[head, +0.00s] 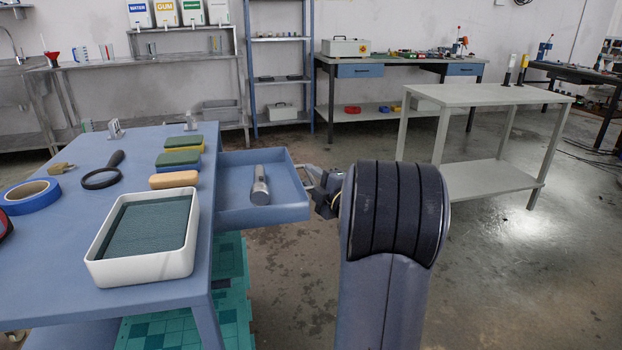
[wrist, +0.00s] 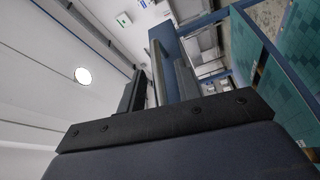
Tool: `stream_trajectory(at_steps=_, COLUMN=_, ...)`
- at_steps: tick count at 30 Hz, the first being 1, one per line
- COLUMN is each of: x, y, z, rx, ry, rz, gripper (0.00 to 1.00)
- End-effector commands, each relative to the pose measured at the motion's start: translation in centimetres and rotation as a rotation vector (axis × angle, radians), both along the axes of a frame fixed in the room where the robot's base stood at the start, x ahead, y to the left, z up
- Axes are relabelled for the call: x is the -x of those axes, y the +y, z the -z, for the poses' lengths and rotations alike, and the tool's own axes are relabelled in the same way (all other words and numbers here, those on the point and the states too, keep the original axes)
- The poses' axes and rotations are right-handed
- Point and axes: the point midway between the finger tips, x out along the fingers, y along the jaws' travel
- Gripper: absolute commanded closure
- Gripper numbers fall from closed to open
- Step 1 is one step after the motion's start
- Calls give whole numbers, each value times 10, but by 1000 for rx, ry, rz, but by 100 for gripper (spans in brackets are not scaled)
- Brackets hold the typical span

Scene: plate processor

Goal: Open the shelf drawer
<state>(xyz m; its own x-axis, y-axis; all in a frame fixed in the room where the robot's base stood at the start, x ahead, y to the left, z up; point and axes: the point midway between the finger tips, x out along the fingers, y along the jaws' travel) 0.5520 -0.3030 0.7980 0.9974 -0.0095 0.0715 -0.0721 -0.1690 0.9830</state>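The blue shelf drawer (head: 233,214) stands pulled out from the right side of the blue table (head: 60,250) in the head view. A silver cylinder-like object (head: 261,186) lies inside it. A pale handle (head: 306,192) shows at its right front. My gripper (head: 322,186) is at this handle, partly hidden by my arm. In the wrist view, my gripper's two dark fingers (wrist: 160,88) stand apart. The blue drawer front (wrist: 166,38) rises beyond and between them. Contact with the handle is unclear.
A white tray (head: 187,262), sponges (head: 174,180), a magnifier (head: 102,179) and blue tape (head: 28,196) rest on the table. A grey table (head: 485,96) stands behind right. The floor (head: 290,285) right of the drawer looks clear apart from my arm.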

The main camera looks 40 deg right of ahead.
Motion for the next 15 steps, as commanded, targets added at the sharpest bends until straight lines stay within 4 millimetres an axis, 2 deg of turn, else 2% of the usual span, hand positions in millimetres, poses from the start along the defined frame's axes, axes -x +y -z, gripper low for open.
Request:
stream_trajectory(at_steps=12, x=78, y=0, z=4, rx=-1, ry=1, rz=6, gripper=67)
stream_trajectory(at_steps=15, x=91, y=0, z=6, rx=0, ry=1, rz=4, gripper=67)
